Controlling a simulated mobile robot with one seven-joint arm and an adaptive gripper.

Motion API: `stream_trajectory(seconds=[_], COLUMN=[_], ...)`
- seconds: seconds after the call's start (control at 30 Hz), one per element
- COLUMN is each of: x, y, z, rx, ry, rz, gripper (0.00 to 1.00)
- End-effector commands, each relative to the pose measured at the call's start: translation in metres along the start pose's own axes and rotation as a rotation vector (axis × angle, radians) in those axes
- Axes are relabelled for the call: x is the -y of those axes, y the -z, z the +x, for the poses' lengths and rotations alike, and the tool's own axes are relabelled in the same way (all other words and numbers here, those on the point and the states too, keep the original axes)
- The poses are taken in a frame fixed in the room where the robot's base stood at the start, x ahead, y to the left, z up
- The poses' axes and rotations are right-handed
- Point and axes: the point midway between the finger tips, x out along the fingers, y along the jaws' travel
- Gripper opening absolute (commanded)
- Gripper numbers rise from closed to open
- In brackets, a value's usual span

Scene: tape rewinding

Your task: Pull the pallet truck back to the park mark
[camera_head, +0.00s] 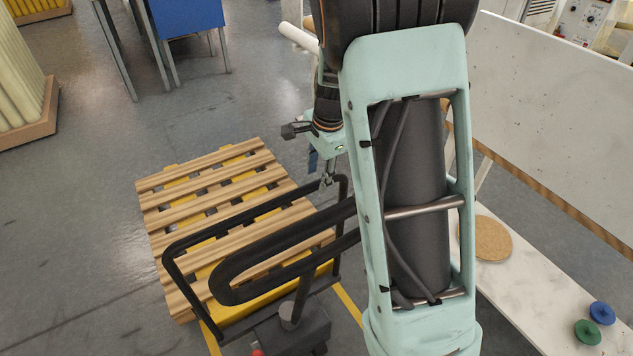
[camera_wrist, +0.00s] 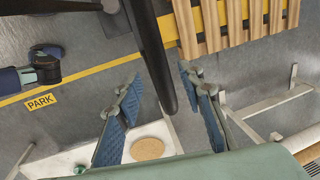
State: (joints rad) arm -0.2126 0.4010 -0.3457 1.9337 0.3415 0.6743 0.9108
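The pallet truck's long black loop handle (camera_head: 285,245) rises at a tilt in the head view, in front of its black upright frame (camera_head: 255,205). Its yellow fork (camera_head: 235,308) runs under a slatted wooden pallet (camera_head: 215,190). My gripper (camera_head: 327,183) shows small beside the frame's upper right corner. In the wrist view my gripper (camera_wrist: 160,78) is open, with blue pads apart. A black bar of the truck (camera_wrist: 152,50) reaches between the fingers in the picture; I cannot tell its depth or any contact. The PARK label (camera_wrist: 40,101) lies by a yellow floor line (camera_wrist: 75,75).
A white bench (camera_head: 530,300) at the right holds a cork disc (camera_head: 487,238), a blue spool (camera_head: 602,312) and a green spool (camera_head: 587,332). A blue chair (camera_head: 188,18) and a rack on a wooden base (camera_head: 30,122) stand at the back left. Floor left of the pallet is clear.

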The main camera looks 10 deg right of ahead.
Motion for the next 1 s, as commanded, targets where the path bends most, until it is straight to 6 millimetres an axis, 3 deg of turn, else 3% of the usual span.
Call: stream_trajectory(seconds=[0.2,0.57,0.9,1.0], x=[-0.001,0.000,0.000,0.000], y=[0.000,0.000,0.000,0.000], z=[0.027,0.032,0.032,0.031], rx=[0.000,0.000,0.000,0.000], ry=[-0.001,0.000,0.000,0.000], rz=[0.000,-0.001,-0.001,-0.001], gripper=[0.35,0.35,0.00,0.00])
